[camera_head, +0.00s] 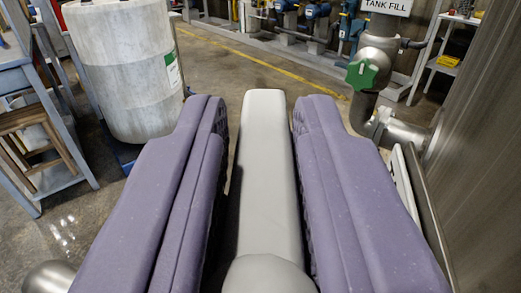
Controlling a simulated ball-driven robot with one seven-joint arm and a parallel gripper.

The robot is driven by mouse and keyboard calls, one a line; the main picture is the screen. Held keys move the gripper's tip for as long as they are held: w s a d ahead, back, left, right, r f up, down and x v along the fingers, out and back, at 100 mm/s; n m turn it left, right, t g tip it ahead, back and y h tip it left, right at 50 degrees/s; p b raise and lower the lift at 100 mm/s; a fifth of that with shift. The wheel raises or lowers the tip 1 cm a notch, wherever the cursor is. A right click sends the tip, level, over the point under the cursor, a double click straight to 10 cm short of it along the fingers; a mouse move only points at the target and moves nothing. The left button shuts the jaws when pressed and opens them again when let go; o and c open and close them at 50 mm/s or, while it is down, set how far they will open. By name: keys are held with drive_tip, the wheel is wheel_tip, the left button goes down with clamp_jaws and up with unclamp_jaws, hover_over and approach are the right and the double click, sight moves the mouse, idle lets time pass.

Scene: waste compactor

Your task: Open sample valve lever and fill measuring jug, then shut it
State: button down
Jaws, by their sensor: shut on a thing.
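My gripper (260,106) fills the lower middle of the view, with a purple padded finger on each side. It is shut on a pale grey bar (265,170) that runs lengthwise between the fingers and has a rounded near end. The bar looks like a lever handle; what its far end joins to is hidden. No measuring jug can be made out. A metal pipe with a green star-shaped handwheel (362,74) stands at the upper right, under a "TANK FILL" sign (387,5).
A large pale drum (118,70) stands at the upper left, beside a blue-grey frame table (30,80) with a wooden stool (35,135) there. A brown wall panel (485,150) closes the right side. Open floor (240,65) with a yellow line lies ahead.

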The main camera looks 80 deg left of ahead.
drive_tip(key=shift+s+n+g+b, duration=0.2)
drive_tip(key=shift+n+g+b, duration=0.2)
drive_tip(key=shift+n+g, duration=0.6)
drive_tip(key=shift+s+n+g+b, duration=0.2)
drive_tip(key=shift+n+g+b, duration=0.25)
drive_tip(key=shift+g, duration=0.95)
drive_tip(key=shift+n+g, duration=0.25)
drive_tip(key=shift+g, duration=0.05)
drive_tip(key=c, duration=1)
unclamp_jaws()
drive_tip(key=shift+c, duration=0.2)
drive_tip(key=d, duration=0.7)
drive_tip(key=shift+w+d+p, duration=0.3)
drive_tip(key=shift+w+d, duration=0.1)
